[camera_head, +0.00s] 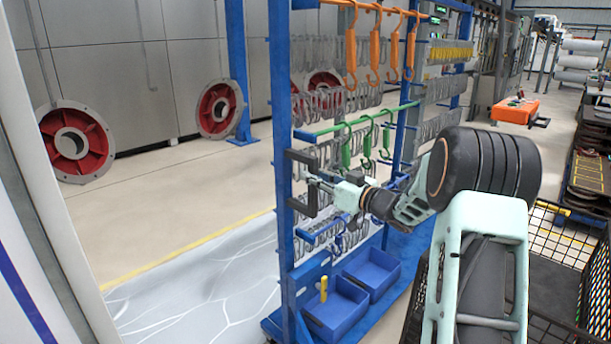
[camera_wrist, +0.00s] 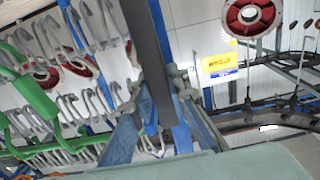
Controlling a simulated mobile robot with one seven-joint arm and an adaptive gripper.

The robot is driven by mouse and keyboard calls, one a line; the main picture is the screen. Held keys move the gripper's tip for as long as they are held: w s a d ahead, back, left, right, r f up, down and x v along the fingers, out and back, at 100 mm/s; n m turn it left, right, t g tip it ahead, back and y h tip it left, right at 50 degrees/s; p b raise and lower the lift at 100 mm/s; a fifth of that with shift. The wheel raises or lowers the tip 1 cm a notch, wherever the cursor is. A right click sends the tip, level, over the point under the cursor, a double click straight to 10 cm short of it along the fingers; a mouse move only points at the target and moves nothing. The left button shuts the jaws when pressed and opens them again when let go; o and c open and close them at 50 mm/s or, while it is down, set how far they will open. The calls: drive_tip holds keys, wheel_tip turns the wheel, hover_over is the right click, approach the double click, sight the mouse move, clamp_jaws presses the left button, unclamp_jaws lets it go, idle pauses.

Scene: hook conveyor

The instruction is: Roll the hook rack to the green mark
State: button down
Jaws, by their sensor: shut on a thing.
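The hook rack (camera_head: 281,130) is a blue upright frame in the middle of the head view. It carries rows of grey hooks, with orange hooks (camera_head: 350,60) at the top and green hooks (camera_head: 367,143) on a green bar lower down. A dark handle (camera_head: 298,203) sits on its near left post. My gripper (camera_head: 318,183) reaches in from the right and is shut on this handle. In the wrist view, my gripper's fingers (camera_wrist: 160,85) close around a dark bar (camera_wrist: 147,35) beside a blue post. I see no green mark on the floor in either view.
Blue bins (camera_head: 336,310) sit on the rack's base. Open floor (camera_head: 190,205) with a yellow line lies to the left. Red-and-grey wheels (camera_head: 76,143) stand along the wall. A black wire cage (camera_head: 565,235) is at the right. A pale post (camera_head: 40,200) stands close on the left.

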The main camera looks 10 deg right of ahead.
drive_tip(key=shift+f, duration=0.1)
idle(0.4)
drive_tip(key=c, duration=1.8)
unclamp_jaws()
drive_tip(key=shift+c, duration=0.2)
drive_tip(key=shift+s+d, duration=0.1)
drive_tip(key=v, duration=1.2)
